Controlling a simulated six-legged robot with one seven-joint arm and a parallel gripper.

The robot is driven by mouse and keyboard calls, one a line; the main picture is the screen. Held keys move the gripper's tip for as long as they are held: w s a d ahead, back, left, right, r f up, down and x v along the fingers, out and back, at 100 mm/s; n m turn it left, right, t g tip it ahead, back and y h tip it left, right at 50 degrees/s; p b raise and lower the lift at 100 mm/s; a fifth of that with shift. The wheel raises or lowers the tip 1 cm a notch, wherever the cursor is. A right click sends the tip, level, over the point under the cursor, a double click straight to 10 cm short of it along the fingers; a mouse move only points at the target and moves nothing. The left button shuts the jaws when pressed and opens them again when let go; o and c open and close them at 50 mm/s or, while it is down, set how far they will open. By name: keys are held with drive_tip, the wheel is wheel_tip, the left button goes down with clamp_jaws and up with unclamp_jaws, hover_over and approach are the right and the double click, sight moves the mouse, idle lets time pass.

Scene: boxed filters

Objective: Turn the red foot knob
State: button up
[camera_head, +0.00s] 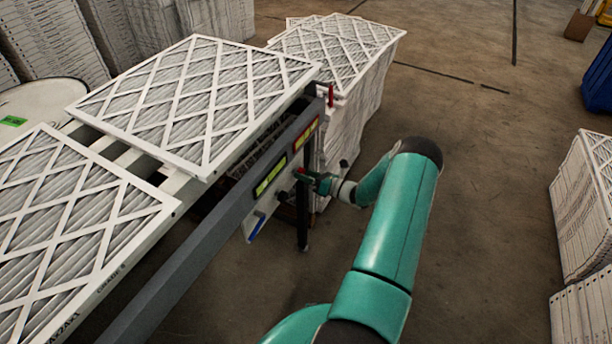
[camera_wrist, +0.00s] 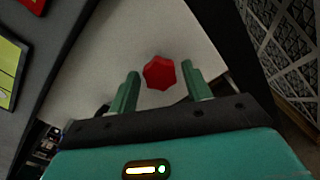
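The red foot knob (camera_wrist: 159,73) shows in the wrist view as a lobed red knob on a pale panel (camera_wrist: 130,40). My gripper (camera_wrist: 160,84) is open there, with one green finger on each side of the knob's lower edge. Gaps show between the fingers and the knob; I cannot tell how deep the fingers reach. In the head view my gripper (camera_head: 313,180) is at the conveyor's side, and a small red part, likely the knob (camera_head: 302,171), shows at its tip. My gripper hides most of that spot.
A grey conveyor rail (camera_head: 185,262) with yellow and red labels runs beside my arm. Framed filters (camera_head: 205,95) lie on the conveyor. Stacked filters (camera_head: 350,100) stand behind it, and more stacks (camera_head: 585,205) stand at the right. Floor between is clear.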

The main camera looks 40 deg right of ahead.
drive_tip(key=c, duration=0.7)
drive_tip(key=shift+n, duration=12.4)
drive_tip(key=o, duration=1)
